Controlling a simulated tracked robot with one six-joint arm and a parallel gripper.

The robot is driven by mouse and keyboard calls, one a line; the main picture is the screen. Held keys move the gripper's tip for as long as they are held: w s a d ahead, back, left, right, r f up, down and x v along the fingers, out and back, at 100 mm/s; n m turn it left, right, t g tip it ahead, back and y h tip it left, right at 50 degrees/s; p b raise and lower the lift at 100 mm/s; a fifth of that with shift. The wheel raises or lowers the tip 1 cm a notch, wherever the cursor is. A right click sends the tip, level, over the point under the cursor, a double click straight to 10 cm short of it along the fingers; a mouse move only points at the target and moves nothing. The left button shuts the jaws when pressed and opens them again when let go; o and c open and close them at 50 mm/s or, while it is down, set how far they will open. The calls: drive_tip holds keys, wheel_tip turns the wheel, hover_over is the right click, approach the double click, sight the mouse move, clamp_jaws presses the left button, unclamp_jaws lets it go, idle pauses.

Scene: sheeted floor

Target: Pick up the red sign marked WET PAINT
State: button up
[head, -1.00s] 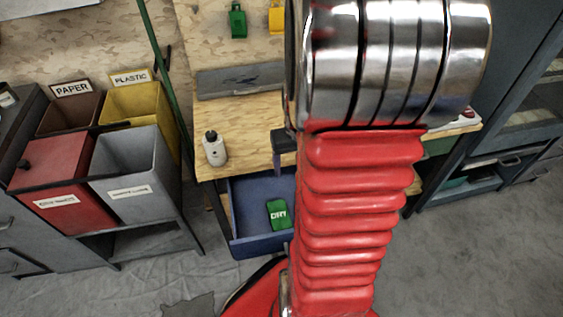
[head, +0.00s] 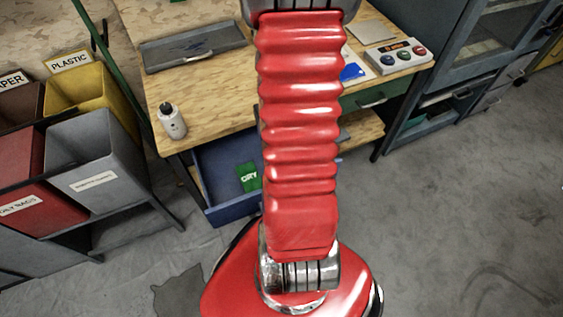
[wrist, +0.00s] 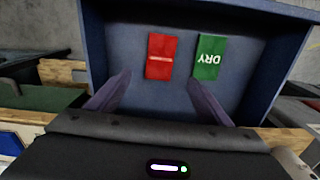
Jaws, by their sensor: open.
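In the wrist view, a red sign (wrist: 161,57) lies in the open blue drawer (wrist: 120,48). Its white lettering is too small to read. A green sign marked DRY (wrist: 209,58) lies just right of it, upside down to the camera. My gripper (wrist: 160,96) points into the drawer with its fingers spread wide and nothing between them. The red sign is beyond the fingertips, roughly centred between them. In the head view, the green sign shows in the drawer (head: 232,213), while my arm hides the red sign and my gripper.
The wooden workbench (head: 215,88) above the drawer holds a white bottle (head: 172,121), a grey tray (head: 193,48) and a button box (head: 399,56). Labelled bins (head: 95,155) stand at the left, a cabinet (head: 455,60) at the right. The floor at the right is clear.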

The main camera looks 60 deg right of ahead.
drive_tip(key=shift+f, duration=3.35)
drive_tip(key=shift+f, duration=2.6)
drive_tip(key=shift+c, duration=0.5)
drive_tip(key=c, duration=1)
